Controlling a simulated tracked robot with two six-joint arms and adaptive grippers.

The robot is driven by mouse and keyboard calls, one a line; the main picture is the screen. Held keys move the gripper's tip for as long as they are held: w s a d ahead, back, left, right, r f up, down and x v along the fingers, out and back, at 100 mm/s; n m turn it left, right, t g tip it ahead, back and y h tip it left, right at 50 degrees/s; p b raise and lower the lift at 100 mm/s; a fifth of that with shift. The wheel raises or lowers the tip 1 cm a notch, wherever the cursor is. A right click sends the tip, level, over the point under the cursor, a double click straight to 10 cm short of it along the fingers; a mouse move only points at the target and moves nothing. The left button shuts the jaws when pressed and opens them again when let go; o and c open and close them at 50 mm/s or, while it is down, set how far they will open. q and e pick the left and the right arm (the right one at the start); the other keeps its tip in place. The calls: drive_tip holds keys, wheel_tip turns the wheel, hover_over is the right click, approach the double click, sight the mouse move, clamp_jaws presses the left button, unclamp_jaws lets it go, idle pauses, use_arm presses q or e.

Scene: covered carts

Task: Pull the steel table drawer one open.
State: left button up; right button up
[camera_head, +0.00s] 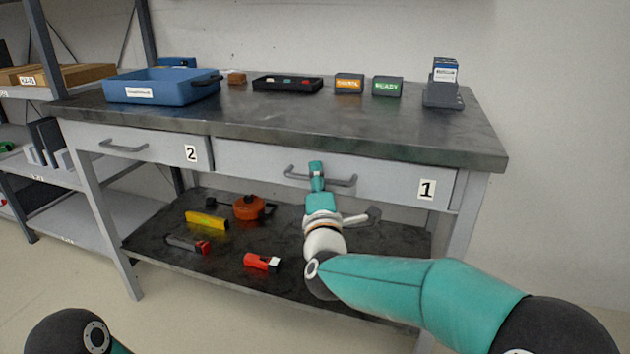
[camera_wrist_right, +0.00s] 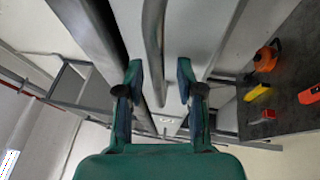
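The steel table (camera_head: 330,125) has two grey drawers under its dark top. Drawer one (camera_head: 400,184), marked 1, is on the right and looks shut or nearly so. Its bar handle (camera_head: 342,182) also shows in the right wrist view (camera_wrist_right: 153,40). My right gripper (camera_head: 316,168) is at the handle's middle. In the right wrist view its fingers (camera_wrist_right: 159,78) are apart, with the bar between them and gaps at both sides. The fingertips are small in the head view. My left gripper is out of view; only part of that arm shows at bottom left.
Drawer two (camera_head: 150,148) is on the left with its own handle. On top are a blue bin (camera_head: 160,88), a black tray (camera_head: 288,85), two label boxes and a card holder (camera_head: 444,88). The lower shelf (camera_head: 225,265) holds an orange pot (camera_head: 249,208) and several tools.

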clamp_jaws()
drive_tip(key=shift+s+a+f, duration=0.1)
drive_tip(key=shift+a, duration=0.05)
